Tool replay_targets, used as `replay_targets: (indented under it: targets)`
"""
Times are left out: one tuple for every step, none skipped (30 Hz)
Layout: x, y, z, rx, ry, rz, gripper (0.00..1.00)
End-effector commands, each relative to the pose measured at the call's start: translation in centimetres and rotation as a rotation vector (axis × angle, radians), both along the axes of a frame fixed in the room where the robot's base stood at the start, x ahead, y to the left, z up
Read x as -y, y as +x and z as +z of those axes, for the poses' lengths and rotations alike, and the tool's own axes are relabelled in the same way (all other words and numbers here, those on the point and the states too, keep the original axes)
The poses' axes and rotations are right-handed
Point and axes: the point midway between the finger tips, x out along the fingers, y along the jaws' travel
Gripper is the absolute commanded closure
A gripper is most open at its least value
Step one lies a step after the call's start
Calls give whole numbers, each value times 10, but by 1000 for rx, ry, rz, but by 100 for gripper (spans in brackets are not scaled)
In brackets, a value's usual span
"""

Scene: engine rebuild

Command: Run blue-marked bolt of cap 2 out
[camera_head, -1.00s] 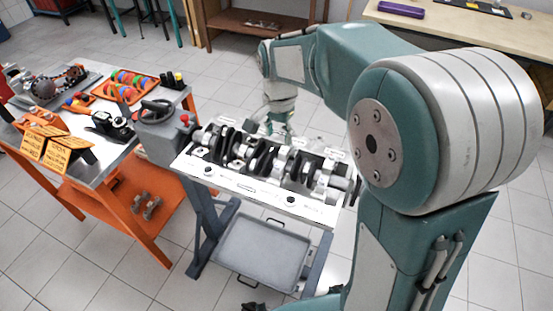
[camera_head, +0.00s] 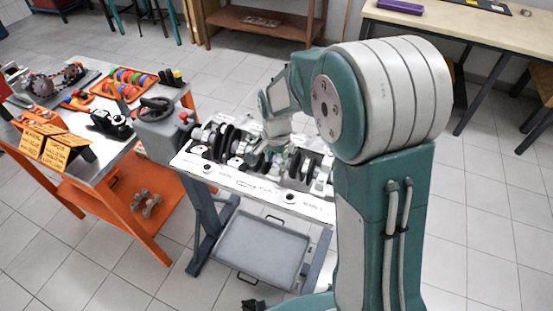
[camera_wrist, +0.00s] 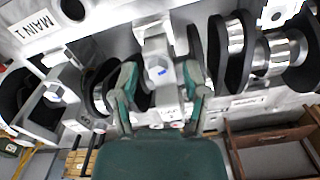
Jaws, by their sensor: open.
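The blue-marked bolt (camera_wrist: 157,71) shows in the wrist view as a grey bolt head with a small blue patch, on the metal bearing cap (camera_wrist: 155,47). My gripper (camera_wrist: 160,77) is open, with one teal finger on each side of the bolt head. I cannot tell whether the fingers touch it. In the head view my gripper (camera_head: 268,152) is low over the middle of the crankshaft (camera_head: 232,143), and it hides the bolt there. A "MAIN 1" label (camera_wrist: 35,27) is at the upper left of the wrist view.
Black crank webs (camera_wrist: 238,50) stand close beside my fingers. The engine block stand has a grey tray (camera_head: 262,252) below. An orange workbench (camera_head: 125,205) with tools and coloured rings stands left. Open tiled floor lies around.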

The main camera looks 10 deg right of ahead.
Motion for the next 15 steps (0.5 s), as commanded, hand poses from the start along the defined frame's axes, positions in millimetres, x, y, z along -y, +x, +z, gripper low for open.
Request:
replay_targets:
  targets:
    - [0, 0, 0, 0, 0, 0, 41]
    - [0, 0, 0, 0, 0, 0, 41]
    - [0, 0, 0, 0, 0, 0, 41]
    - [0, 0, 0, 0, 0, 0, 41]
    - [0, 0, 0, 0, 0, 0, 41]
    - [0, 0, 0, 0, 0, 0, 50]
    - [0, 0, 0, 0, 0, 0, 64]
    - [0, 0, 0, 0, 0, 0, 77]
    - [0, 0, 0, 0, 0, 0, 95]
    - [0, 0, 0, 0, 0, 0, 100]
    - [0, 0, 0, 0, 0, 0, 100]
    - [0, 0, 0, 1, 1, 0, 100]
    - [0, 1, 0, 1, 1, 0, 100]
    - [0, 1, 0, 1, 1, 0, 100]
    - [0, 1, 0, 1, 1, 0, 100]
